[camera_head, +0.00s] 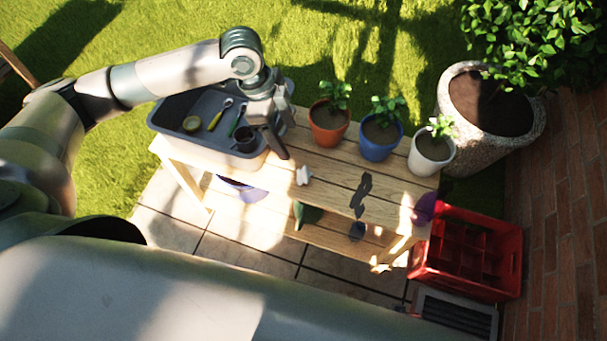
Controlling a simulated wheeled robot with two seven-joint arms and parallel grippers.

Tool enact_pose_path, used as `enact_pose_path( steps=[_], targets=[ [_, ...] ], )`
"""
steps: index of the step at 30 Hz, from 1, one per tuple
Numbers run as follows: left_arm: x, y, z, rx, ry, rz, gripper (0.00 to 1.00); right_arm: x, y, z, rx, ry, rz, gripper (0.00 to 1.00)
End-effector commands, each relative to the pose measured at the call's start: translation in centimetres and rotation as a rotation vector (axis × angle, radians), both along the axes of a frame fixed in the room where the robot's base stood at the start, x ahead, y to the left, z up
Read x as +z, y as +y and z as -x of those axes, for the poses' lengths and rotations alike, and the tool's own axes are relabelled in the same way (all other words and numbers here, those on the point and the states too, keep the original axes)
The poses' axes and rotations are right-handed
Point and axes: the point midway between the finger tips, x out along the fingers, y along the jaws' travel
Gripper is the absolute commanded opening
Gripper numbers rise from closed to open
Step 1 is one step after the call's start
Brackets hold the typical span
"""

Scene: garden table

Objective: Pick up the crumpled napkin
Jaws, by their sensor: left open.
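The crumpled napkin (303,175) is a small white lump on the wooden table's top, near its front edge and left of the middle. My left gripper (272,145) is open, pointing down over the right end of the grey tub. It is up and to the left of the napkin in the picture, apart from it. One dark finger shows clearly; the other is hard to make out. My right gripper is not in view.
The grey tub (170,112) holds a yellow-handled tool (216,120) and other small items. Terracotta (327,125), blue (378,148) and white (430,156) plant pots line the table's back. A dark tool-like shape or shadow (361,195) lies right of the napkin. A red crate (466,286) stands right.

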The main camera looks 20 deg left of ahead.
Motion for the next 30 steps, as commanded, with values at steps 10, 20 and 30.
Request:
enact_pose_path(
  steps=[10, 20, 30],
  targets=[
    [-3.7, -1.0, -0.1, 0.001, 0.004, 0.001, 0.63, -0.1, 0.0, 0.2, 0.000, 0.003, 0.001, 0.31],
    [-9.4, -2.6, -0.3, 0.001, 0.002, 0.000, 0.63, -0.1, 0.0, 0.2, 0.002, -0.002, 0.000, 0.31],
    [-11.7, -3.2, -0.5, 0.000, 0.000, 0.001, 0.63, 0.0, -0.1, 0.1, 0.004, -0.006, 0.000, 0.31]
  ],
)
